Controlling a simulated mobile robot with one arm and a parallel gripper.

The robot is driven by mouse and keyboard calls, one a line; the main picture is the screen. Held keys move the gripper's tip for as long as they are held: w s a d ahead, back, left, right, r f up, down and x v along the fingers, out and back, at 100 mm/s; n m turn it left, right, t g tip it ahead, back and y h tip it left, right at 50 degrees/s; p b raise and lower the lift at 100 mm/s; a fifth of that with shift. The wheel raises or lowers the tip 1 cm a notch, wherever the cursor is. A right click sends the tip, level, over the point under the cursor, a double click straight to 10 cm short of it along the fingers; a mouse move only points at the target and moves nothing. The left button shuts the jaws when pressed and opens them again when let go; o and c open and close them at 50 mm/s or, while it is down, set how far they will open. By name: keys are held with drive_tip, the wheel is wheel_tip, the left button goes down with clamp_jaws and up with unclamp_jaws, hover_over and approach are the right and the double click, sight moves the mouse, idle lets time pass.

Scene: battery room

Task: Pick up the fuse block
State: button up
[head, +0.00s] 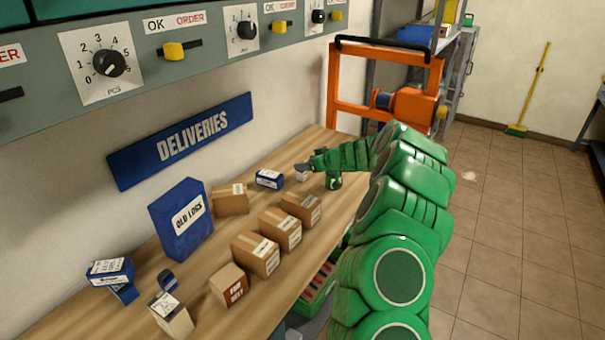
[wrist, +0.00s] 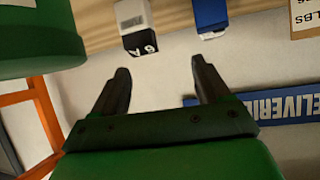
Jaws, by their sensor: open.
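A small pale block (wrist: 134,16) with a black end marked with a figure and an "A" shows at the top of the wrist view; I take it to be the fuse block.
A blue box (head: 269,180) stands close left of the block, also in the wrist view (wrist: 212,15). The wall with the blue DELIVERIES sign (head: 180,141) runs behind.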

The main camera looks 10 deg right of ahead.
drive_tip(key=shift+w+d+f, duration=0.45)
drive_tip(key=shift+d+f, duration=0.3)
drive_tip(key=shift+d, duration=0.1)
drive_tip(key=shift+x, duration=3.75)
drive_tip(key=shift+w+d, duration=0.1)
drive_tip(key=shift+d, duration=0.05)
drive_tip(key=c, duration=1.1)
drive_tip(key=shift+r, duration=0.1)
